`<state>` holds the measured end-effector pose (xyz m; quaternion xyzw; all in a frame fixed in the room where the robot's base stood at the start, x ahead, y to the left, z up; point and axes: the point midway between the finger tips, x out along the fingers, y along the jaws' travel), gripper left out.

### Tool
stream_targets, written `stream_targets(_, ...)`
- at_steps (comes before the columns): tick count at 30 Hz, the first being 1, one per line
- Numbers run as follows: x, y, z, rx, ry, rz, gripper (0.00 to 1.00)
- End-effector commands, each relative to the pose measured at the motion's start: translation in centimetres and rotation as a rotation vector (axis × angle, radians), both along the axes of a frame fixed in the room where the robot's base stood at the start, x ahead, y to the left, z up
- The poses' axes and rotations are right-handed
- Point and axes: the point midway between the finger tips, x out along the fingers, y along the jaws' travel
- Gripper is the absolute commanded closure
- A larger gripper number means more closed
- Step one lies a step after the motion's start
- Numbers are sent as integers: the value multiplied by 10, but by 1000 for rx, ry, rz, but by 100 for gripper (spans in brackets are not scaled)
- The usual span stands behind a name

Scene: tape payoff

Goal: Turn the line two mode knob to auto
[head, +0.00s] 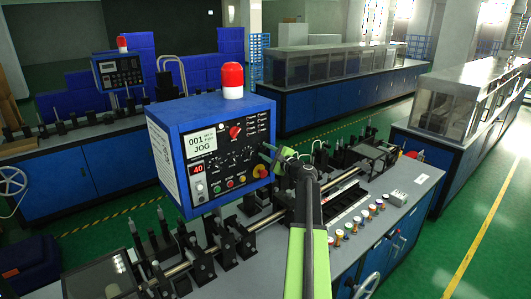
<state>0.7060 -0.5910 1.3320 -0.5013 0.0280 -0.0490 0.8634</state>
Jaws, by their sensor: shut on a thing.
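A blue control box (205,112) with a dark front panel stands over the near machine. A red rotary switch (235,131) is at the panel's upper middle. Small dark knobs sit in a row below it. My gripper (269,152) reaches the panel's right side from the lower right and is shut on a small knob there. The jaws hide that knob, so its label and pointer direction cannot be read. I cannot tell from lettering which line it serves.
A red and yellow emergency stop (261,171) is just below my gripper. A red beacon (232,80) tops the box. Several coloured buttons (359,220) line the machine's right edge. A second panel (119,71) stands on the machine behind. Green floor (440,240) is open at right.

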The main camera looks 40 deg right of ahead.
Motion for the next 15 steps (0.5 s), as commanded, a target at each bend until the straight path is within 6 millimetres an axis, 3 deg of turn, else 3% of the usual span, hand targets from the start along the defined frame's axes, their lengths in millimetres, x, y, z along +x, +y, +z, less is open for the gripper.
stream_targets(8, 1, 0, -1, -92, 12, 4, 100)
stream_targets(15, 1, 1, -2, -281, 33, 4, 100)
